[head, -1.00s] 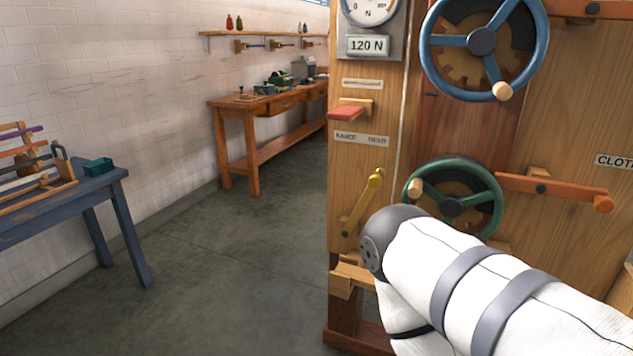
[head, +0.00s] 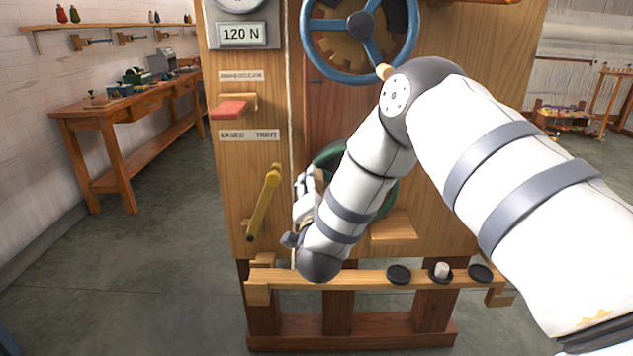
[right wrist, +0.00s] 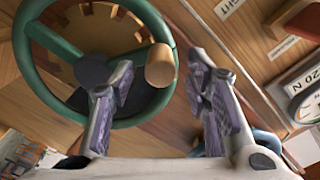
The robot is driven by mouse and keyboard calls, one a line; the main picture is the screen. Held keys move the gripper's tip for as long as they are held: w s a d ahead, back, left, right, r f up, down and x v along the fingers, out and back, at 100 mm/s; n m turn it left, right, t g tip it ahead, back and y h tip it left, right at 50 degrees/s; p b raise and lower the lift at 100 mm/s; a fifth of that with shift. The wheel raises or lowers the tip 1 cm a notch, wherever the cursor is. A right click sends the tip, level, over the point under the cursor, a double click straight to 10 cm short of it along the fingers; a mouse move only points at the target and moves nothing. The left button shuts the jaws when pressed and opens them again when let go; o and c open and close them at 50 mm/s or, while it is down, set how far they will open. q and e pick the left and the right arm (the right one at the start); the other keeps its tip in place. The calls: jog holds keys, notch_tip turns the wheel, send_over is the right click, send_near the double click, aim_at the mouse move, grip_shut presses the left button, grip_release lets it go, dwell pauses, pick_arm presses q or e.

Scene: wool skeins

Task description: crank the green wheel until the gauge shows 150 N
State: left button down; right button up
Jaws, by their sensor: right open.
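The green wheel (head: 329,153) is on the wooden machine, mostly hidden behind my right arm in the head view. In the right wrist view the wheel (right wrist: 58,40) shows its wooden crank knob (right wrist: 161,66). My right gripper (right wrist: 160,80) is open, with the knob between its fingers in that picture; whether they touch it I cannot tell. In the head view the right gripper (head: 304,192) is partly hidden by my forearm. The gauge (head: 241,34) reads 120 N; its dial is cut off at the top. My left gripper is not in view.
A blue wheel (head: 309,48) is above the green one. A yellow lever (head: 264,202) and a red handle (head: 229,109) are left of it. A wooden rail (head: 350,277) with dark cups runs below. Open floor lies left, before a workbench (head: 110,112).

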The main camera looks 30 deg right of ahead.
jog(key=x, duration=0.3)
jog(key=shift+f, duration=0.2)
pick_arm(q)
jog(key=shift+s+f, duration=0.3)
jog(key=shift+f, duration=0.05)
pick_arm(e)
jog(key=shift+w+d+r, duration=0.15)
jog(key=shift+w+r, duration=0.05)
jog(key=shift+w, duration=0.1)
grip_shut()
jog(key=shift+f, duration=0.1)
